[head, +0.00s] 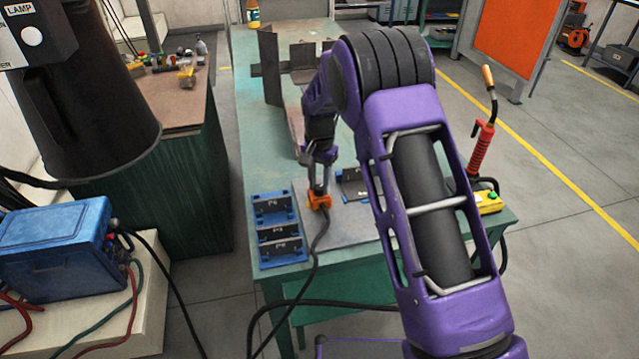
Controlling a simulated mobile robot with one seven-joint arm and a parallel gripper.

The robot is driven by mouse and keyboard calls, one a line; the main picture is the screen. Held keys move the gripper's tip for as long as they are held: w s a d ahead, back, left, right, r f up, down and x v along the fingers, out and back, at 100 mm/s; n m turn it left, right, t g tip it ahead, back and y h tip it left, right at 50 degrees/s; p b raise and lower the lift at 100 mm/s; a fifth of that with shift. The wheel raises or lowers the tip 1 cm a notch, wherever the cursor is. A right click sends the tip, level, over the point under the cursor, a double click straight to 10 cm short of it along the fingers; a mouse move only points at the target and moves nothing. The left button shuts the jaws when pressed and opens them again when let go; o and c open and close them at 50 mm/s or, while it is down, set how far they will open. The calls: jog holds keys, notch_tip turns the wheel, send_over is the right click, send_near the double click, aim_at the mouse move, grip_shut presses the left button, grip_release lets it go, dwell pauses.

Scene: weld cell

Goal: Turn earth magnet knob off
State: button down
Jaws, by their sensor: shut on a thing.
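The earth magnet (321,202) is a small orange block on the near part of the green table, with a dark cable running from it toward the table's front edge. My gripper (318,187) points down from above and is shut on the knob on top of the magnet. The knob is mostly hidden by the fingers and too small for its turn position to be read. My purple arm reaches in from the lower right.
Blue fixtures with dark plates (275,222) stand just left of the magnet. Another dark bracket (355,184) is close on its right. Upright steel plates (268,65) stand farther back. A red-handled torch (482,150) and yellow button box (488,203) are at the right edge.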

aim_at(319, 187)
jog(key=n, duration=1.2)
jog(key=shift+n, duration=0.4)
dwell(0.3)
jog(key=c, duration=0.5)
grip_release()
jog(key=shift+c, duration=0.2)
notch_tip(319, 187, up, 17)
jog(key=p, duration=0.1)
jog(key=shift+r, duration=0.2)
jog(key=shift+a, duration=0.1)
